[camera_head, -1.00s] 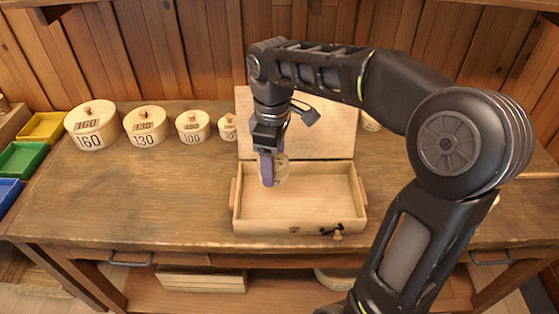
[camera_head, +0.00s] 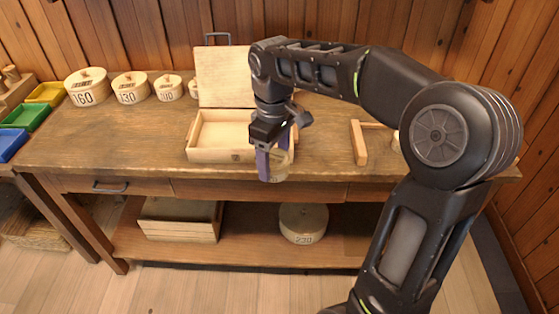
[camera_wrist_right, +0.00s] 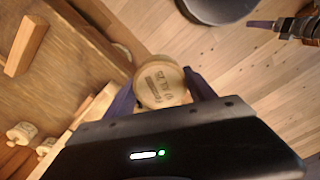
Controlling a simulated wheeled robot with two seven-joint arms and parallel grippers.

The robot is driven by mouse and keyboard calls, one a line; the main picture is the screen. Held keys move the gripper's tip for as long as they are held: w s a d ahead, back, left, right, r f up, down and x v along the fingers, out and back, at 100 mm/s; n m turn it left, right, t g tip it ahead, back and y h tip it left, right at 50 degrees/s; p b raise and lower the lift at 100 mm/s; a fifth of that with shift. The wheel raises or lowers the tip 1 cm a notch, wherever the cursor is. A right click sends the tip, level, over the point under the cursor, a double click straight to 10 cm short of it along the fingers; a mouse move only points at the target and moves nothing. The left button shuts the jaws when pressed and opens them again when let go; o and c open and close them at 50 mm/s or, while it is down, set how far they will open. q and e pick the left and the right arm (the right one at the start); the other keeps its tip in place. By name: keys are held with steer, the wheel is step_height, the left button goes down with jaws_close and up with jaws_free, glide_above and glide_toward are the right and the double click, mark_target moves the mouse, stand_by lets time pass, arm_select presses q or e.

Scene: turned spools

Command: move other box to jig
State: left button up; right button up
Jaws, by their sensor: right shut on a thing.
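My right gripper (camera_head: 272,172) is shut on a small round pale wooden box (camera_head: 280,163), in front of the table's front edge and right of the open case. In the right wrist view the box (camera_wrist_right: 161,84) sits between the two purple fingers, its marked flat face towards the camera; the marking is too small to read. A wooden piece with an upright bar (camera_head: 359,143) stands on the table to the right; I cannot tell whether it is the jig. My left gripper (camera_wrist_right: 268,24) seems to show at the upper right of the wrist view, its opening unclear.
The open wooden case (camera_head: 215,155) with its lid raised stands on the table. Lidded round boxes (camera_head: 130,88) line the back left, beside coloured trays (camera_head: 25,115). Below, a shelf holds a crate (camera_head: 180,220) and a large round box (camera_head: 303,223). The table's front left is clear.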

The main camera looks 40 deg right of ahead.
steer(key=shift+w+a+f+m, duration=0.25)
steer(key=shift+w+f+m, duration=0.1)
steer(key=shift+m, duration=0.15)
arm_select(q)
steer(key=shift+s+f, duration=0.1)
steer(key=shift+s, duration=0.2)
arm_select(e)
steer(key=w+a+f+m, duration=0.3)
steer(key=w+a+f, duration=0.4)
steer(key=a+f, duration=0.2)
steer(key=a, duration=0.2)
steer(key=shift+w+a+f+m, duration=0.2)
steer(key=shift+w+a+m, duration=0.05)
steer(key=shift+a+m, duration=0.15)
arm_select(q)
steer(key=shift+c, duration=0.3)
